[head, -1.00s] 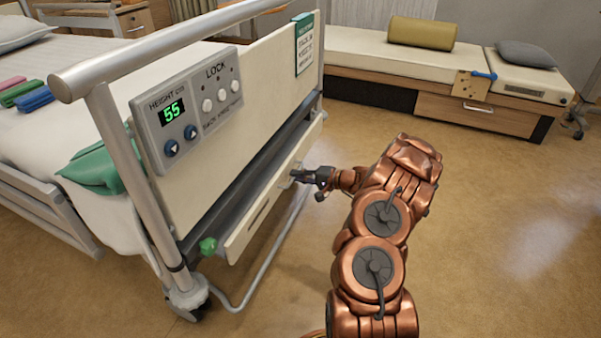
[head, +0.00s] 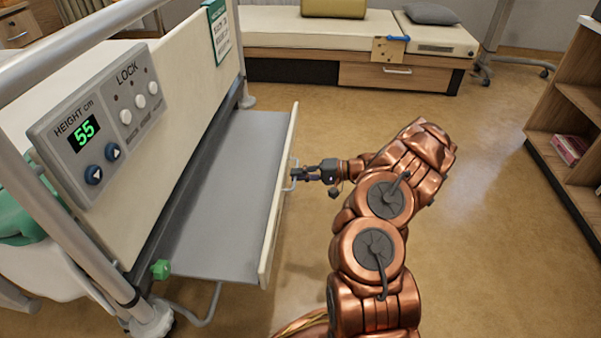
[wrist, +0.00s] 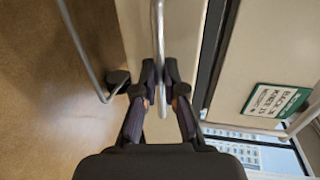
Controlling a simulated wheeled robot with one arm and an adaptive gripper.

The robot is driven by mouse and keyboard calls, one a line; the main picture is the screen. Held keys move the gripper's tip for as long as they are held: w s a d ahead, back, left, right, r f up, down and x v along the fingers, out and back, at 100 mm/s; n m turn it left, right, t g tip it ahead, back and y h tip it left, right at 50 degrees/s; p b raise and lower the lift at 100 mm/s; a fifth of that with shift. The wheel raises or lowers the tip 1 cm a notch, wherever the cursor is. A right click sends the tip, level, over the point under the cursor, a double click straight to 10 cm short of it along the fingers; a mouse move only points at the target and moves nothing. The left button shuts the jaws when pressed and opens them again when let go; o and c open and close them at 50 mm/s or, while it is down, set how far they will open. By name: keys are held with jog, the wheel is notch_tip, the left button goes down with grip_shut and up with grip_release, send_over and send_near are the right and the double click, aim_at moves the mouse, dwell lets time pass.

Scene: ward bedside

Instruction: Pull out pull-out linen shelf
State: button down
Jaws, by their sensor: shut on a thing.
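The pull-out linen shelf (head: 228,190) is a flat grey tray with a cream front panel (head: 278,200). It stands well out from under the foot end of the bed. A metal bar handle (head: 289,184) sits on the outer face of the panel. My gripper (head: 298,174) reaches it from the right and is shut on the handle. In the wrist view the handle (wrist: 158,30) runs between the two dark fingers of my gripper (wrist: 159,88).
The bed's footboard (head: 170,100) with its control panel (head: 95,115) rises at the left. A green knob (head: 161,269) is near the shelf's front corner. A bench (head: 330,50) stands at the back and a wooden shelf unit (head: 570,130) at the right. Floor between is clear.

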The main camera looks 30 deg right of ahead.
jog(key=c, duration=1.2)
grip_release()
jog(key=shift+c, duration=0.2)
jog(key=shift+d, duration=0.15)
jog(key=v, duration=1.1)
jog(key=shift+s+d, duration=0.3)
